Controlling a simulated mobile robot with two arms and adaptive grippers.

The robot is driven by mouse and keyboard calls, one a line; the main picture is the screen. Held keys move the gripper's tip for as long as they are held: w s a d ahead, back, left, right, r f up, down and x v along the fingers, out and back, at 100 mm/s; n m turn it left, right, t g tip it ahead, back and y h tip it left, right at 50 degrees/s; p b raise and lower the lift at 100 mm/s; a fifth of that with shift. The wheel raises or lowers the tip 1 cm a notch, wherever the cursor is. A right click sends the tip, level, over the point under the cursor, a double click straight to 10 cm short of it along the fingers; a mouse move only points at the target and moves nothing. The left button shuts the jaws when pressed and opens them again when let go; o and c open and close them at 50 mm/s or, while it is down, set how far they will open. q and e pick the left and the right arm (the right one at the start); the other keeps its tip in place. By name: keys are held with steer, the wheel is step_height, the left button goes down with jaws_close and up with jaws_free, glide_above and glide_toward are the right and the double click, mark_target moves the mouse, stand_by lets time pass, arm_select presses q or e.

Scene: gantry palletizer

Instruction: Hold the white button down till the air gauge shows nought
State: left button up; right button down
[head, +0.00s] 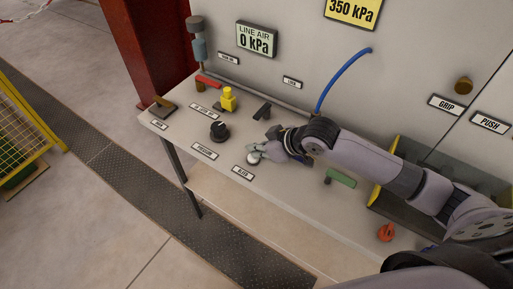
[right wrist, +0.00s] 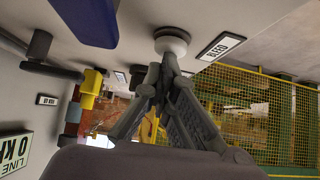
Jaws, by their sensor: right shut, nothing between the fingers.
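The white button (head: 253,158) is a round knob on the grey bench, behind a label that seems to read BLEED. The right wrist view also shows the white button (right wrist: 172,41), just past the fingertips. My right gripper (head: 260,150) is shut and empty, with its tips at the button. They look to be touching it, but I cannot tell how far it is pressed. The fingers (right wrist: 168,60) meet at the tips in the right wrist view. The air gauge (head: 257,40), marked LINE AIR, reads 0 kPa. My left gripper is out of view.
On the bench are a black knob (head: 219,131), a yellow fitting (head: 228,99), a red handle (head: 208,81) and a green handle (head: 341,178). A blue hose (head: 340,75) rises to the panel. An orange knob (head: 386,232) sits at the right.

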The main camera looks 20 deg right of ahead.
step_height(320, 180, up, 4)
steer(key=p, duration=0.5)
steer(key=shift+r, duration=0.2)
steer(key=shift+s+d+r+b, duration=0.1)
steer(key=shift+s+d+b, duration=0.45)
steer(key=shift+b, duration=0.3)
steer(key=b+v, duration=0.1)
steer(key=v, duration=0.7)
steer(key=shift+a+r+b, duration=0.15)
steer(key=shift+r+b, duration=0.15)
steer(key=shift+r, duration=0.1)
